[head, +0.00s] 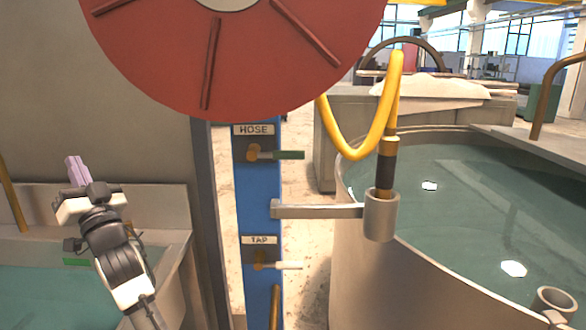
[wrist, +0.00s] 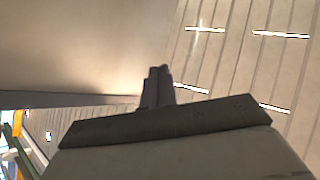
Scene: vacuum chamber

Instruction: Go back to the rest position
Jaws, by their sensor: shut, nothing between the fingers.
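My gripper (head: 76,170) is at the left of the head view, raised above the left basin, its purple fingers pointing up. The fingers are together and hold nothing. In the wrist view the closed fingers (wrist: 157,87) point toward a plain wall and a slatted ceiling with bright light strips. No object touches the gripper in either view.
A blue post (head: 257,190) carries a HOSE valve with a green handle (head: 289,155) and a TAP valve with a white handle (head: 288,265). A yellow hose (head: 394,90) ends in a holder cup (head: 381,217). A red reel (head: 240,60) hangs above. A water-filled tank (head: 460,190) stands right.

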